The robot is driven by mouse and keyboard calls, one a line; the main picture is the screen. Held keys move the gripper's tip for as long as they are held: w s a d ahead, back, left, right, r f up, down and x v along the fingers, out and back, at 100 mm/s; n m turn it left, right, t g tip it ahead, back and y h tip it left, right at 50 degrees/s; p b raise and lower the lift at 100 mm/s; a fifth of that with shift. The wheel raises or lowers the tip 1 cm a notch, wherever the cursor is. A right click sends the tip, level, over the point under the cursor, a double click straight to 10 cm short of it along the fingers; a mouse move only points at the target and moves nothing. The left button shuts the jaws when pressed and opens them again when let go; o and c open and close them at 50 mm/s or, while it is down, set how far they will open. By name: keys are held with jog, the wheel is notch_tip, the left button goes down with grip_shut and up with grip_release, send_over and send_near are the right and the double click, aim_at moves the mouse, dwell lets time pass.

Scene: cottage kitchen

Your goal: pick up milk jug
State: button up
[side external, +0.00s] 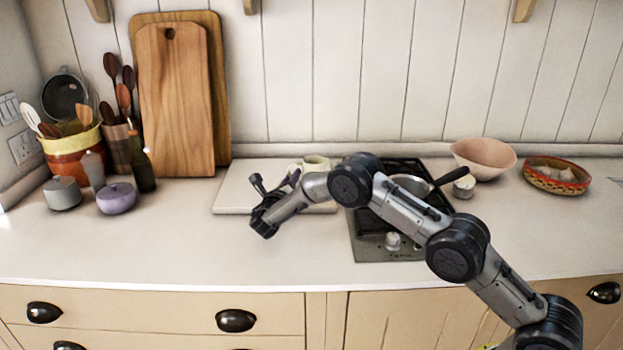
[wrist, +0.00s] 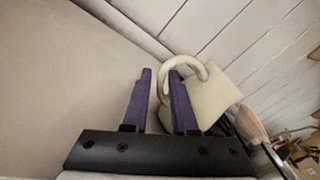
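The cream milk jug (side external: 316,162) stands at the back of a pale board, partly hidden by my arm in the side external view. In the wrist view the jug (wrist: 212,100) is ahead and to the right, its curved handle towards me. My gripper (side external: 274,182) is over the pale board, left of the jug. In the wrist view its two purple fingers (wrist: 161,72) are apart. Part of the handle shows in the gap, and the right finger overlaps the loop. I cannot tell if either finger touches it.
The pale board (side external: 232,190) lies on the counter. To the right are a hob (side external: 375,240) with a pan, a pink bowl (side external: 483,157) and a patterned dish (side external: 557,178). At left are a purple pot (side external: 116,199) and a dark bottle (side external: 142,168). The front counter is clear.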

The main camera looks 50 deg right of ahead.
jog(key=shift+d, duration=0.1)
grip_shut()
dwell(1.2)
jog(key=shift+w, duration=0.1)
